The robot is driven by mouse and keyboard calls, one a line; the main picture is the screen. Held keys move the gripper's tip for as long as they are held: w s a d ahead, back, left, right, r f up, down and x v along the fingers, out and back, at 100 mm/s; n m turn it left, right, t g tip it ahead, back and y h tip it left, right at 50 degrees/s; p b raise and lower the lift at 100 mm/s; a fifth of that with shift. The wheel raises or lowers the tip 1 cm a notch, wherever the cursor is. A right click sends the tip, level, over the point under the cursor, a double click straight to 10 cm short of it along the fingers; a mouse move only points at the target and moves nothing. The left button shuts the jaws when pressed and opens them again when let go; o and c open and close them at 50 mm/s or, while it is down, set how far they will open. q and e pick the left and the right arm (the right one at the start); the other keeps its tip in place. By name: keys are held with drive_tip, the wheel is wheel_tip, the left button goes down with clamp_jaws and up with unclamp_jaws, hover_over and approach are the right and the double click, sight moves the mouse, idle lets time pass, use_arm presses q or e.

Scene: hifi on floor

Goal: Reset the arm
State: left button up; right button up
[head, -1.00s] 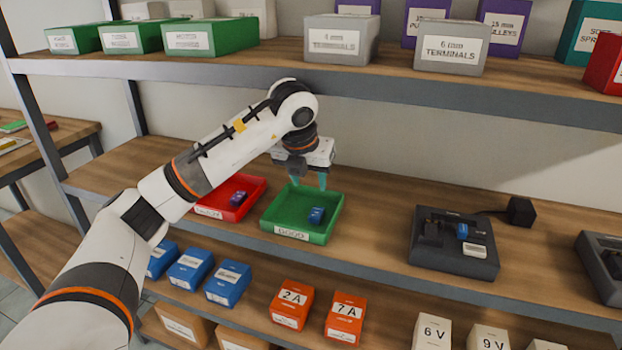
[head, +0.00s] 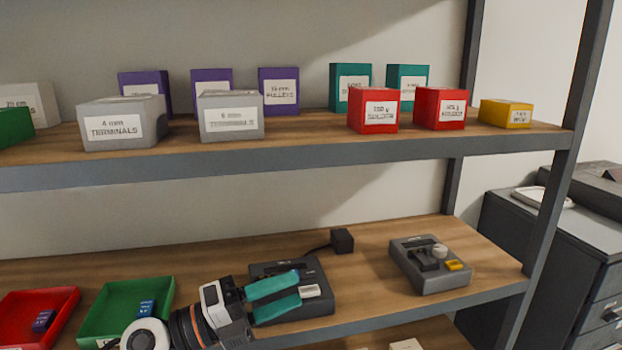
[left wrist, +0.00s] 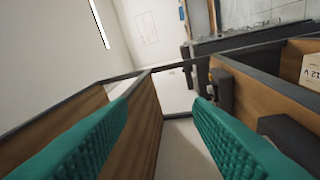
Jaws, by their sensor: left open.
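My left gripper (head: 272,297) is at the bottom middle of the head view, in front of a dark grey device on the middle shelf. Its two teal fingers are spread apart and point to the right, with nothing between them. In the left wrist view the open fingers (left wrist: 160,135) frame shelf boards and pale floor. My right gripper is in neither current view.
The middle shelf (head: 372,262) holds a red tray (head: 65,305) and a green tray (head: 98,310), each with a blue or purple item, the dark device (head: 320,275), and another grey device (head: 430,280). Boxes line the upper shelf (head: 300,155). A dark cabinet (head: 540,240) stands right.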

use_arm(q)
drive_tip(key=w+a+f+n+t+y, duration=0.1)
drive_tip(key=a+f+n+t+y, duration=0.1)
drive_tip(key=a+n+t+y, duration=0.65)
drive_tip(key=w+a+f+n+t+y, duration=0.15)
drive_tip(key=n+t+y, duration=0.35)
drive_tip(key=n, duration=0.9)
drive_tip(key=s+a+f+n+g+y, duration=0.4)
drive_tip(key=a+f+n+y, duration=0.25)
drive_tip(key=f, duration=0.35)
drive_tip(key=s+f+n+g+h, duration=0.25)
drive_tip(key=s+f+g, duration=1.05)
drive_tip(key=s+f, duration=0.85)
wheel_tip(320, 180, down, 24)
drive_tip(key=s+g+p, duration=0.1)
drive_tip(key=s+g, duration=0.1)
drive_tip(key=s, duration=0.1)
drive_tip(key=s+a+f+y, duration=0.1)
drive_tip(key=s+a+f, duration=0.1)
drive_tip(key=s+f, duration=1.1)
drive_tip(key=s, duration=0.2)
drive_tip(key=shift+s+a+f+g+p, duration=0.15)
drive_tip(key=shift+s+f+g+p, duration=0.15)
drive_tip(key=shift+s+g+p, duration=0.05)
